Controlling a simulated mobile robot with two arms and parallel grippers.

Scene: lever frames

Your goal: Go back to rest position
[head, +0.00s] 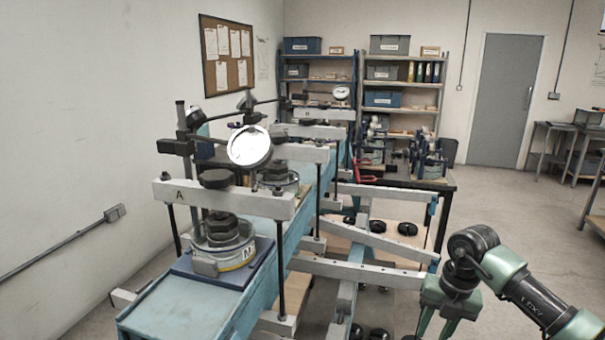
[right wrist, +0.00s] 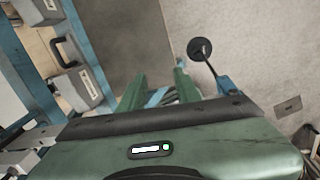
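My right arm comes in from the right in the head view. Its green gripper (head: 442,318) points down beside the blue lever frame (head: 272,265), to the right of its lower beams, and the picture's bottom edge crops it. In the right wrist view, the two green fingers of this gripper (right wrist: 158,82) stand apart with nothing visible held between them. My left arm and gripper are not in view.
A frame marked A holds a ring-shaped cell (head: 225,257) under a crossbar (head: 222,199), with a dial (head: 249,146) above. Black weights (head: 407,229) lie on a lower board. Wrist view: a grey handled block (right wrist: 78,90) and black disc (right wrist: 199,48). Open floor (head: 515,215) lies right.

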